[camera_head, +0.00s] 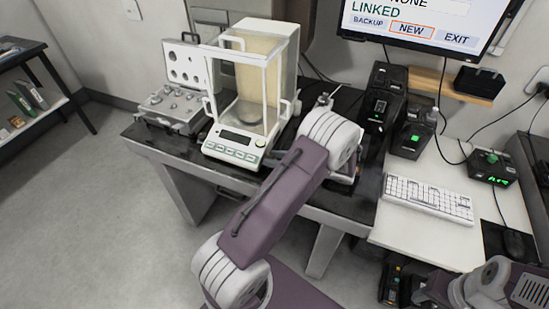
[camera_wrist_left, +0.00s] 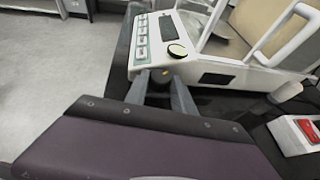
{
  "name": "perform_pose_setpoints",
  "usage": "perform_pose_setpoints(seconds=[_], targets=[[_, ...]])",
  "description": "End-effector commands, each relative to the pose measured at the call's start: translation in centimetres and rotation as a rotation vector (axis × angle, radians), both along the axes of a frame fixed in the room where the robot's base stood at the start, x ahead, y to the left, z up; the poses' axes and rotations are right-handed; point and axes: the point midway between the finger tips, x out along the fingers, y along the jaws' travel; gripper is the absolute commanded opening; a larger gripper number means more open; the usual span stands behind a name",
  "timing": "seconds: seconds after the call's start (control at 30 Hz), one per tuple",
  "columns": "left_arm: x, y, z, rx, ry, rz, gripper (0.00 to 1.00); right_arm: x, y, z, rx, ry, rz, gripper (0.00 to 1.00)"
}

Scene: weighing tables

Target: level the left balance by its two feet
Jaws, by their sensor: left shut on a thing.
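The left balance (camera_head: 233,149), a white unit with a glass draft shield, stands on the dark table. Its front panel with buttons also shows in the left wrist view (camera_wrist_left: 140,40). The other foot is not clearly visible. My right gripper is out of view.
An open case of weights (camera_head: 172,108) stands left of the balance. Dark devices (camera_head: 411,132) and a keyboard (camera_head: 428,199) are to the right, under a monitor (camera_head: 420,22). A white device with a red part (camera_wrist_left: 305,129) is near my left wrist.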

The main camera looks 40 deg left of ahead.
Motion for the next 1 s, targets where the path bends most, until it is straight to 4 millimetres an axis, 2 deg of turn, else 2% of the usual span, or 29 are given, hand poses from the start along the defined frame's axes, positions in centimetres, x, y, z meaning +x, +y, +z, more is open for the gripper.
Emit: perform_pose_setpoints(seconds=[0.13, 0.17, 0.2, 0.23, 0.57, 0.9, 1.0], targets=[[0.0, 0.0, 0.1, 0.001, -0.001, -0.002, 0.00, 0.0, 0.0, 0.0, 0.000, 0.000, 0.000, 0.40], [0.0, 0.0, 0.1, 0.001, -0.001, -0.002, 0.38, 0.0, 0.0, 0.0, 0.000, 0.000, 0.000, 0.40], [0.0, 0.0, 0.1, 0.001, -0.001, -0.002, 0.50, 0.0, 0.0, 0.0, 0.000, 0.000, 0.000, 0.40], [0.0, 0.0, 0.1, 0.001, -0.001, -0.002, 0.52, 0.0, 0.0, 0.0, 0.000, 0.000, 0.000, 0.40], [0.1, -0.4, 0.2, 0.001, -0.001, -0.004, 0.52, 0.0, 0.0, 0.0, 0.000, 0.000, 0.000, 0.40], [0.6, -6.8, 2.8, 0.000, -0.003, -0.005, 0.52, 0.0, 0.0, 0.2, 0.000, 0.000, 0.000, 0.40], [0.6, -7.9, 3.3, 0.001, -0.002, -0.003, 0.52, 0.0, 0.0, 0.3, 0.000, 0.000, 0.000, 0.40]])
